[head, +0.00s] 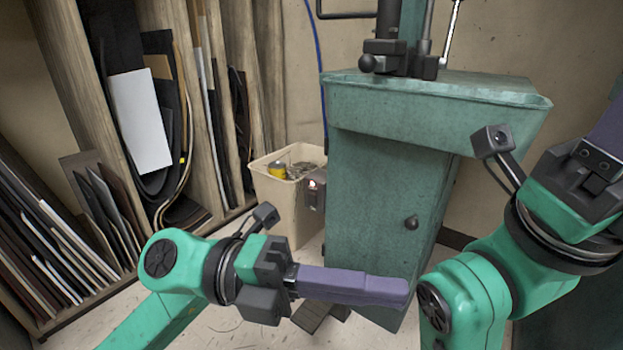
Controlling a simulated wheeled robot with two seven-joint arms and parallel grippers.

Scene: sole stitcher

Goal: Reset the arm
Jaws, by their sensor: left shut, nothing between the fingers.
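My left arm comes in from the lower left. Its gripper (400,291) has its purple fingers together with nothing between them, pointing right in front of the green cabinet of the stitcher (385,190). My right arm is bent at the right side. Its gripper (608,135) points up and out of the picture at the right edge, so only the base of a purple finger shows and its tips are hidden. The stitcher's dark metal parts (400,58) stand on the tray-like top.
A cream bin (285,205) with a yellow item and scraps stands left of the cabinet. A wooden rack (75,75) of dark sheets, with a white board (140,120), fills the left. Floor shows at lower left.

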